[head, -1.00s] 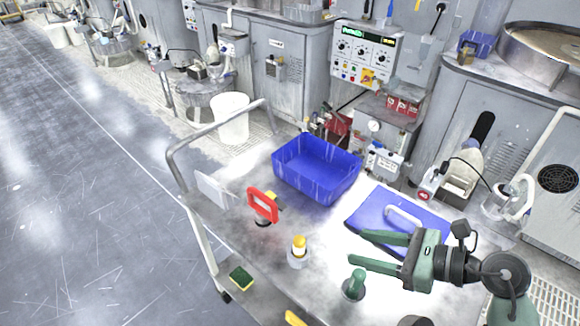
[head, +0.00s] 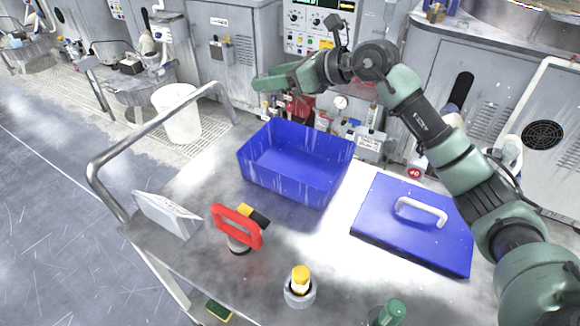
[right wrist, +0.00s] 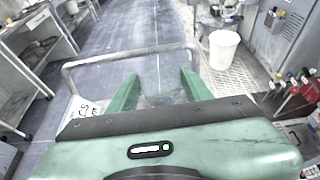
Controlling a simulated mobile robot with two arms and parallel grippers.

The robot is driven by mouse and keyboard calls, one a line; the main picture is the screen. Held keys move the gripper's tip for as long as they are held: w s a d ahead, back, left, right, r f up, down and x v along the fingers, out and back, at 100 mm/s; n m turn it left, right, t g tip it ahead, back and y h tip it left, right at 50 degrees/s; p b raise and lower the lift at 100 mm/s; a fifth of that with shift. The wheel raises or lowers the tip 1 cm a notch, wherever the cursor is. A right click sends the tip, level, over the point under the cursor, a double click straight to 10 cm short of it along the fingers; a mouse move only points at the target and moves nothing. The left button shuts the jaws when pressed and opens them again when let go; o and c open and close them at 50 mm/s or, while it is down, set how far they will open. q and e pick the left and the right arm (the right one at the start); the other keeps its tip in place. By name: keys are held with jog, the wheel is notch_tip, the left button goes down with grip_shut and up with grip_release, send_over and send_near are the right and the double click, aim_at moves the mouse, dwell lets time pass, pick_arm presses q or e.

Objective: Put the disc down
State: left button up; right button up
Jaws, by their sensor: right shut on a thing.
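My right gripper (head: 262,83) is raised in the head view, its fingers pointing left, above and beyond the blue bin. In the right wrist view my right gripper (right wrist: 160,88) has its two green fingers apart, shut on a faint, see-through thing, which looks like the disc (right wrist: 160,92). Its outline is hard to make out, and I cannot tell it apart in the head view. It appears clear of any surface. My left gripper is not in view.
A steel cart (head: 210,265) carries a blue bin (head: 290,185), a blue lid with a white handle (head: 385,225), a red-framed tool (head: 237,228), a yellow-topped bottle (head: 300,282) and a green knob (head: 392,312). A white box (head: 165,215) stands near the cart's rail (head: 150,130).

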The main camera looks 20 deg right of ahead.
notch_tip(320, 180, down, 20)
jog(key=shift+r+p, duration=0.25)
jog(key=shift+p, duration=0.05)
jog(key=shift+s, duration=0.1)
jog(key=shift+f+b, duration=0.55)
jog(key=shift+f, duration=0.05)
jog(key=o, duration=1.5)
jog(key=shift+c, duration=0.2)
